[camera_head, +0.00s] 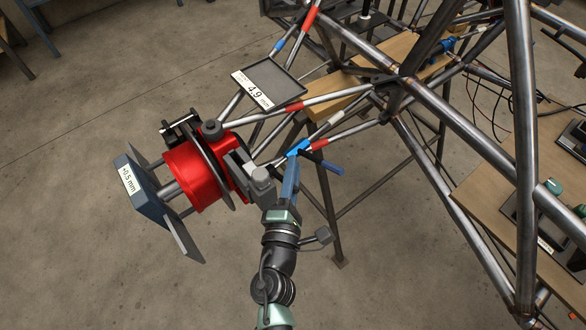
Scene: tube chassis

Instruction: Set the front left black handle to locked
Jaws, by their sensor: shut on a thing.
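The front left red hub (192,177) has a dark disc with grey blocks on its right side. A dark knob (211,129) on its upper edge and a black bracket (180,129) at its upper left are in view. I cannot tell which of these, if any, is the black handle, or its lock setting. My gripper (286,205) is right of the hub, shut on a blue bar (291,178). The bar reaches up to a bright blue piece (298,148) at a banded rod (319,144). The fingertips and exact contact are hard to make out.
A darker blue bar (331,168) sticks out right of the blue piece. A "4.9" display (268,85) stands above the hub and a "+0.5 mm" plate (136,188) on its left. Frame tubes (460,125) and a wooden bench (515,178) fill the right. Floor is clear at lower left.

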